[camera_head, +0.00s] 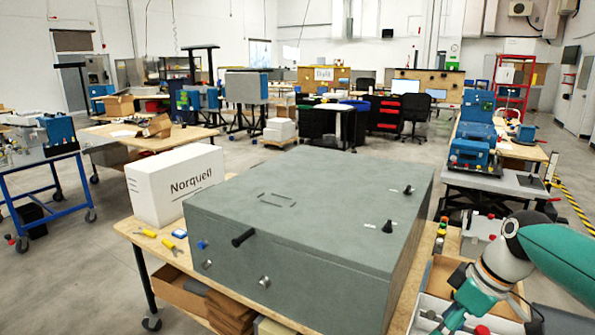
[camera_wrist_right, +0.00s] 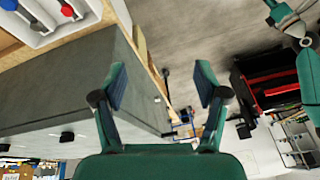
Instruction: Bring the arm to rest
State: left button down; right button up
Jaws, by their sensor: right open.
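My right arm (camera_head: 505,250), teal and pale grey, comes in from the right edge of the head view, over the right end of the workbench. In the right wrist view my right gripper (camera_wrist_right: 160,84) is open, with nothing between its two dark-padded fingers. The large grey analyser box (camera_head: 310,205) lies left of the arm in the head view. It also fills the left of the wrist view (camera_wrist_right: 60,95). The gripper looks apart from the box, but the exact gap cannot be told. My left gripper is not in view.
A white Norquell carton (camera_head: 175,187) stands left of the box, with yellow-handled tools (camera_head: 150,233) in front. A light tray (camera_head: 440,312) with small parts lies below my right arm. A cart with blue cases (camera_head: 480,150) stands behind.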

jog(key=s+a+f+m, duration=0.1)
jog(key=a+f+m, duration=0.15)
jog(key=f, duration=0.65)
jog(key=s+a+f+m+g, duration=0.1)
jog(key=a+f, duration=0.2)
jog(key=f, duration=0.6)
jog(key=s+a+f+m, duration=0.1)
jog(key=a+f+m, duration=0.15)
jog(key=f, duration=0.65)
jog(key=s+a+f+m, duration=0.2)
jog(key=s+a+f, duration=0.1)
jog(key=s+f, duration=0.3)
jog(key=s+a+f+m, duration=0.3)
jog(key=s+f, duration=0.4)
jog(key=s, duration=0.4)
jog(key=shift+s+a, duration=0.25)
jog(key=shift+a, duration=0.25)
